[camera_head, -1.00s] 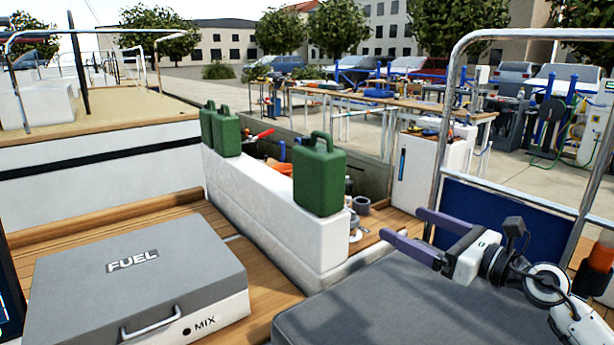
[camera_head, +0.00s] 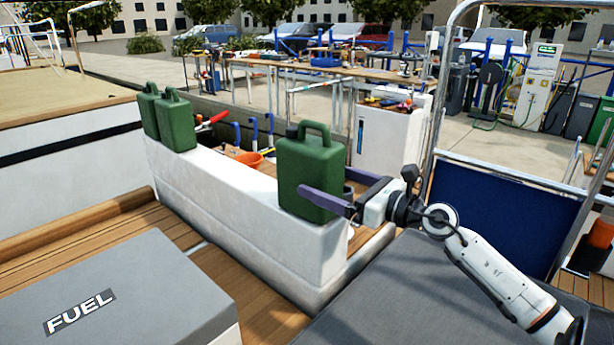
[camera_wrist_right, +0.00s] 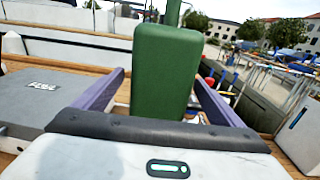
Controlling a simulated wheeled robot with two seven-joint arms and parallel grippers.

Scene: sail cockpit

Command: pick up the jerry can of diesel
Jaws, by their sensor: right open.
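A green jerry can (camera_head: 310,172) stands upright at the near end of the white ledge in the head view. My right gripper (camera_head: 322,195) is open at this can, with one purple finger across its near face and the other finger partly hidden behind it. In the right wrist view the green can (camera_wrist_right: 165,75) stands between the two open fingers (camera_wrist_right: 160,95), with a gap visible on the left side. Two more green cans (camera_head: 177,122) (camera_head: 149,112) stand together at the far end of the ledge. Which can holds diesel cannot be read. My left gripper is out of view.
The white ledge (camera_head: 235,215) carries the cans. A grey box marked FUEL (camera_head: 140,300) lies at the lower left. An orange container (camera_head: 249,159) and tools are behind the ledge. A metal rail with a blue panel (camera_head: 510,210) stands right of my arm.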

